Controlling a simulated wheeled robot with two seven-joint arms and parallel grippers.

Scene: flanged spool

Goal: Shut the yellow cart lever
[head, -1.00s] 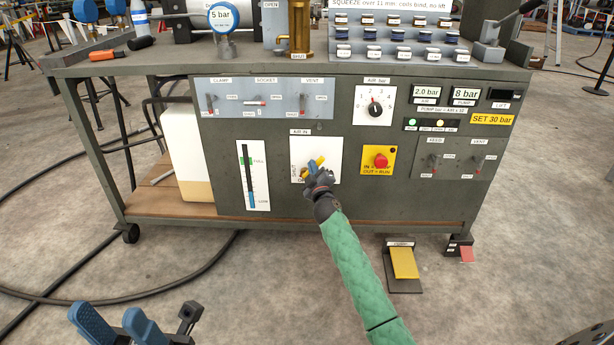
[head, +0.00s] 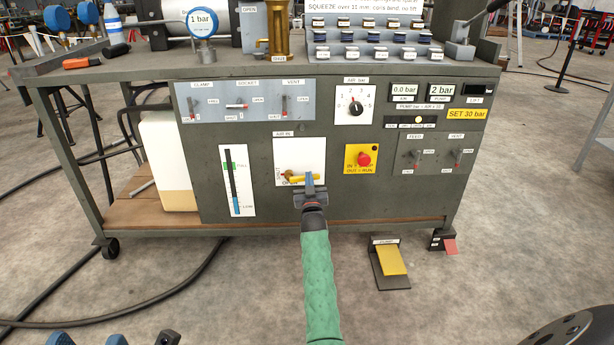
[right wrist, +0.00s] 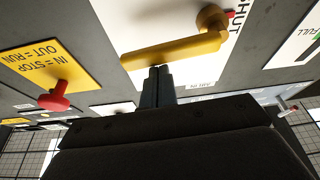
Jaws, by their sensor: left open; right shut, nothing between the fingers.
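The yellow cart lever (head: 303,179) sits on the white AIR IN plate (head: 312,150) on the cart's front panel. It lies about level, reaching right from its brass pivot (head: 287,176). SHUT and OPEN labels are by the pivot. In the right wrist view the lever (right wrist: 172,49) crosses the top of the picture. My right gripper (head: 310,180) is shut and empty, with its tips at the lever's underside near the free end; I cannot tell whether they touch. The tips also show in the right wrist view (right wrist: 157,74). My left gripper (head: 88,339) is open at the bottom left, mostly cut off.
A red stop button (head: 364,159) on a yellow plate is right of the lever. A level gauge (head: 237,182) is to its left. A yellow foot pedal (head: 391,260) stands on the floor. The air display (head: 404,90) reads 0.0 bar and the round gauge (head: 202,20) 1 bar.

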